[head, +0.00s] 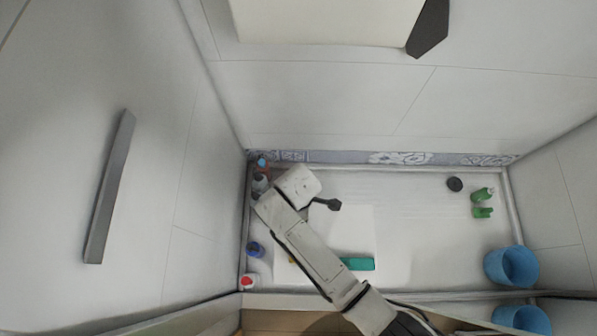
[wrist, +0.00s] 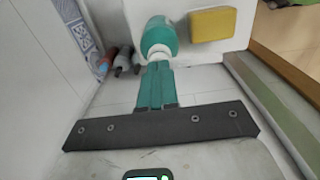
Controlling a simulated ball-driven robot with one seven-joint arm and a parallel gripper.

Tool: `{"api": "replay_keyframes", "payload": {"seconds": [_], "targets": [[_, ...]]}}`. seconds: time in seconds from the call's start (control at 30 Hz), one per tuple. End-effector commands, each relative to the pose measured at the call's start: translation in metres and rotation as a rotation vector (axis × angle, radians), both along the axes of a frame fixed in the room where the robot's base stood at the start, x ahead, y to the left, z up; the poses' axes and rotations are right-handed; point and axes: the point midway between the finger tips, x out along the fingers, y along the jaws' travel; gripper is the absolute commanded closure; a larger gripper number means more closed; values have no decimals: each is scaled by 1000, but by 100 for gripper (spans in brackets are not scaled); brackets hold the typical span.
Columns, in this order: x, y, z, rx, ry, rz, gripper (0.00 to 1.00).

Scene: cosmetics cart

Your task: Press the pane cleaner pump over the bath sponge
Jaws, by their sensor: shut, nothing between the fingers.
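My gripper (wrist: 157,68) is shut and empty. Its teal fingers lie together in the wrist view, and it shows as a small dark green shape (head: 333,204) at the arm's end in the head view. Just beyond the fingertips is a teal rounded body with a white collar (wrist: 158,34), which looks like the pane cleaner; I cannot tell whether the fingers touch it. It is hidden in the head view. A yellow block (wrist: 212,24), which looks like the bath sponge, lies to its right. In the head view only a sliver of yellow shows beside my arm.
A teal block (head: 357,264) lies near the tray's front. Several small bottles stand along the left side, including a red-capped one (head: 249,282). Green bottles (head: 482,195), a black round item (head: 454,184) and a blue bucket (head: 512,266) are at the right. The tray's middle right is clear.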

Motion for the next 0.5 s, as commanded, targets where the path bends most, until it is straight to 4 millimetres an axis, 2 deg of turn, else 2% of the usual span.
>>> {"api": "replay_keyframes", "payload": {"seconds": [0.17, 0.5], "targets": [[-2, 1, 9, -1, 5, -1, 100], [3, 7, 55, 3, -2, -3, 100]]}}
